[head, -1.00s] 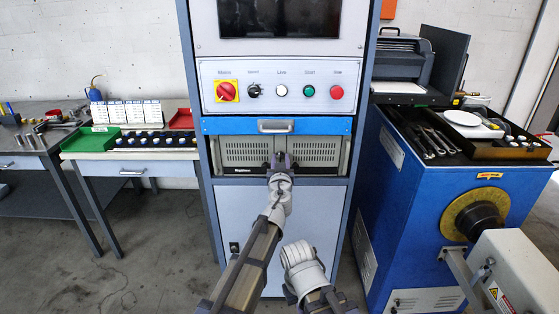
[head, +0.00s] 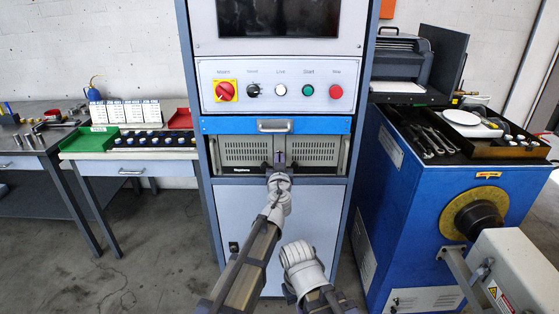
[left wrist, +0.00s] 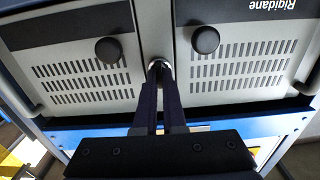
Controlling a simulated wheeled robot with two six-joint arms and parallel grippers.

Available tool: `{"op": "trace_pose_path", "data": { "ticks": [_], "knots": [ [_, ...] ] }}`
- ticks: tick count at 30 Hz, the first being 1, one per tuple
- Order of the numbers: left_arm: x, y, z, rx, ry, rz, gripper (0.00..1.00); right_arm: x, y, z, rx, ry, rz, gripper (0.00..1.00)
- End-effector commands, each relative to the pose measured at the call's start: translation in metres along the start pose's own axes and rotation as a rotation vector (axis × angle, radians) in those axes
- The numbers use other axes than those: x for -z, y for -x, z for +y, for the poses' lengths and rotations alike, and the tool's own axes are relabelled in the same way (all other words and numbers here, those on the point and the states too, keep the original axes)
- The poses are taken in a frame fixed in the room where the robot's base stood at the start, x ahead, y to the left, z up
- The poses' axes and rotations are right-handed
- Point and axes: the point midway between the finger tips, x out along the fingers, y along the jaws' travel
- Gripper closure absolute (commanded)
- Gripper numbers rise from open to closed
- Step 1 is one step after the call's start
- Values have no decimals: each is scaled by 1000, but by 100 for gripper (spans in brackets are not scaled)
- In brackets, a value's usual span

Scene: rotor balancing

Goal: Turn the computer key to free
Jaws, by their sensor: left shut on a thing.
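The computer (head: 240,152) is a pale unit with two vented front panels, set in the blue-grey cabinet under a blue drawer. My left gripper (head: 279,160) is at the middle of its front, where the panels meet. In the left wrist view, my left gripper (left wrist: 161,72) is shut on the small key (left wrist: 155,66) at the round metal lock in the seam. The fingers hide most of the key, so I cannot tell its angle. A black knob sits on each panel. My right arm's pale wrist shows below; its fingers are not visible.
Above are the blue drawer (head: 330,125) with its handle and the control panel (head: 315,72) with a red switch and several buttons. A small table (head: 75,157) stands left, a blue machine (head: 410,195) right. Open floor lies left of the cabinet.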

Motion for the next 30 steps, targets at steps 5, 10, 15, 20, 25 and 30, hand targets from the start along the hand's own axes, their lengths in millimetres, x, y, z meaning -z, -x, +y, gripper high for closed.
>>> {"op": "trace_pose_path", "data": {
  "ticks": [5,10,15,20,25,30],
  "knots": [
    [0,0,0,0,-61,0,100,0,0,0,0,0,0,100],
    [0,0,1,0,-182,0,100,0,0,0,0,0,0,100],
    [0,0,1,0,-340,0,100,0,0,0,0,0,0,100],
    [0,0,2,0,-493,0,100,0,0,0,0,0,0,100],
    [-1,0,2,0,-654,0,100,0,-1,0,0,0,0,100],
    [-1,0,2,0,-816,0,100,0,-1,0,0,0,0,100]
  ]
}}
